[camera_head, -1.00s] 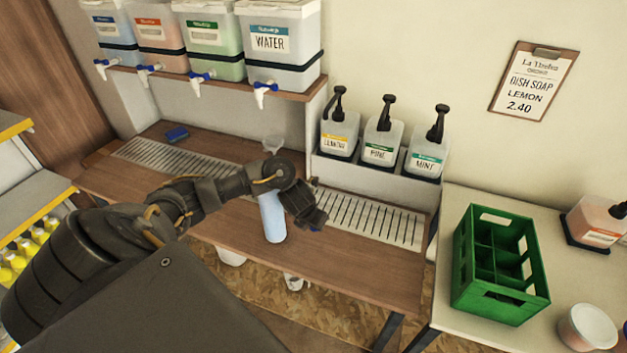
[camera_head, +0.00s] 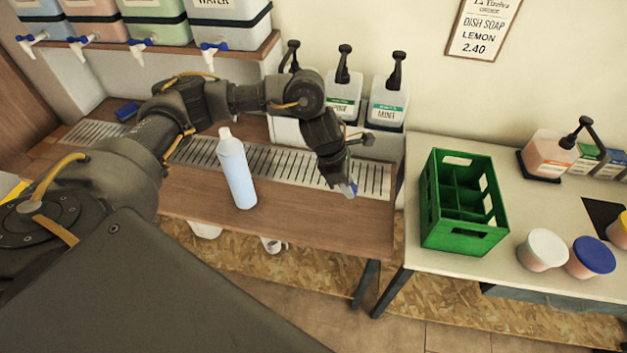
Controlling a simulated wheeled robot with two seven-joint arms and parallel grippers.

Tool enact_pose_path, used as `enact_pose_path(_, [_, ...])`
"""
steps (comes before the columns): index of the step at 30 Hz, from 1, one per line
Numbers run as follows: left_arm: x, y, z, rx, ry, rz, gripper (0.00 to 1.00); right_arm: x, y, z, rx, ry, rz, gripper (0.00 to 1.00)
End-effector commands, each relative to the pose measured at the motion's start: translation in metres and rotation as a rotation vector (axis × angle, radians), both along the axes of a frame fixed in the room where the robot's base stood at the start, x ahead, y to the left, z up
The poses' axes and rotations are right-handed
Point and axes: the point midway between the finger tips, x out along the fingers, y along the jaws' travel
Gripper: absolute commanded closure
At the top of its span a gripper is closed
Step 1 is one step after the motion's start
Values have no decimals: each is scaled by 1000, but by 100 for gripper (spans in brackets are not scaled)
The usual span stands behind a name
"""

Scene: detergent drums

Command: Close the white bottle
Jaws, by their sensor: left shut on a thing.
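The bottle (camera_head: 238,172), pale with a light blue tint and a whitish narrow neck, stands upright on the brown bench near its front edge. I cannot tell whether a cap sits on its neck. My left gripper (camera_head: 346,184) hangs to the right of the bottle, above the right part of the bench, pointing down. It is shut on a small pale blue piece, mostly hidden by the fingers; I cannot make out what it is. The gripper and bottle are apart. My right gripper is not in view.
A slatted drain grate (camera_head: 275,163) runs along the bench behind the bottle. Pump bottles (camera_head: 387,103) stand behind it. A small dark blue object (camera_head: 127,111) lies at the bench's left. A green crate (camera_head: 462,238) and tubs (camera_head: 543,250) stand on the right table.

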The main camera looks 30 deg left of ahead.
Motion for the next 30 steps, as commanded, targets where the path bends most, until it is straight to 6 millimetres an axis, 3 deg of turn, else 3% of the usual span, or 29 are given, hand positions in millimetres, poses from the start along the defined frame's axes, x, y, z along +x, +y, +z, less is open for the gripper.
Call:
enact_pose_path(5, [-25, -19, 39, 7, -7, -496, 91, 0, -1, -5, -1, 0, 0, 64])
enact_pose_path(12, [-63, 5, 76, 3, -1, -953, 91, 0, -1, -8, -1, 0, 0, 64])
enact_pose_path(19, [-78, 24, 93, -1, 3, -1108, 91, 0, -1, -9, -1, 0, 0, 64])
enact_pose_path(30, [-80, 26, 95, -2, 3, -1124, 91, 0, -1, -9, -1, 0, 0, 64])
